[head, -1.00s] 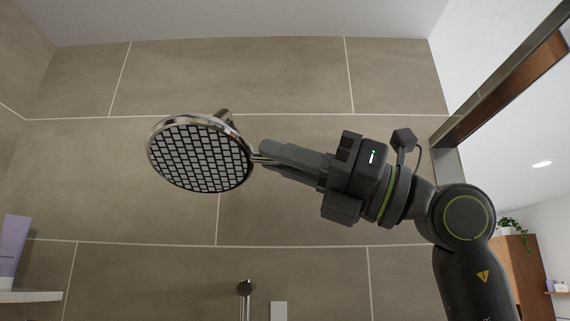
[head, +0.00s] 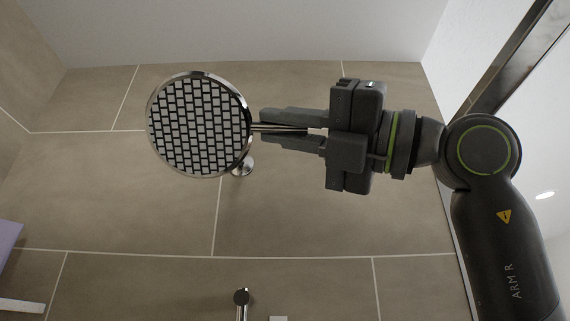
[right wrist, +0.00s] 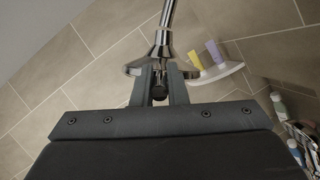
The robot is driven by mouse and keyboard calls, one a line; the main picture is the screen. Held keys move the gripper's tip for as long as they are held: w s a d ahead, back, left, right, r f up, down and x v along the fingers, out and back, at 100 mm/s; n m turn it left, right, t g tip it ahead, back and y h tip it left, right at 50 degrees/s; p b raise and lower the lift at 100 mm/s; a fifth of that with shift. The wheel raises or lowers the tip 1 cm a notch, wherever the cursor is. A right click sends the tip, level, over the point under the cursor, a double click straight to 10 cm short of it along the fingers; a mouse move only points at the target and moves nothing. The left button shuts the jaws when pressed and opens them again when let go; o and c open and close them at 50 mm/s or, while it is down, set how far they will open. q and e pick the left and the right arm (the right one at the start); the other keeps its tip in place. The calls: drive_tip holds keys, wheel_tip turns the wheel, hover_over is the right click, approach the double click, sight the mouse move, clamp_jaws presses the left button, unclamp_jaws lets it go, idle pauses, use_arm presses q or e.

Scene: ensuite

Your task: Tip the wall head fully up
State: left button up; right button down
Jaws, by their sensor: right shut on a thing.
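The wall head (head: 198,125) is a round chrome shower head with a dark face of pale squares. In the head view its face is turned almost fully toward me. Its wall mount (head: 243,166) shows just below its right edge. My right gripper (head: 262,128) is to its right, shut on a thin metal handle (head: 290,128) at the head's rim. In the right wrist view the chrome pipe (right wrist: 168,18) and joint of the wall head (right wrist: 162,50) rise beyond the fingers (right wrist: 160,88), which partly hide the disc. My left gripper is not in view.
The tiled wall (head: 300,215) is behind the head, with the ceiling (head: 250,35) above. A chrome fitting (head: 241,298) is low on the wall. A framed edge (head: 510,60) is near my right arm.

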drive_tip(key=shift+r, duration=0.1)
drive_tip(key=c, duration=1.5)
unclamp_jaws()
drive_tip(key=shift+s, duration=0.15)
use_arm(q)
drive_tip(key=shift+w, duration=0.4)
use_arm(e)
drive_tip(key=shift+o, duration=0.2)
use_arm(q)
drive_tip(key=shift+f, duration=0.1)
use_arm(e)
drive_tip(key=shift+d+f, duration=0.25)
use_arm(q)
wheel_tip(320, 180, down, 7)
drive_tip(key=b, duration=0.7)
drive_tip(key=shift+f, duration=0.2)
use_arm(e)
drive_tip(key=v, duration=1.7)
drive_tip(key=shift+s+r, duration=0.15)
drive_tip(key=shift+r, duration=0.05)
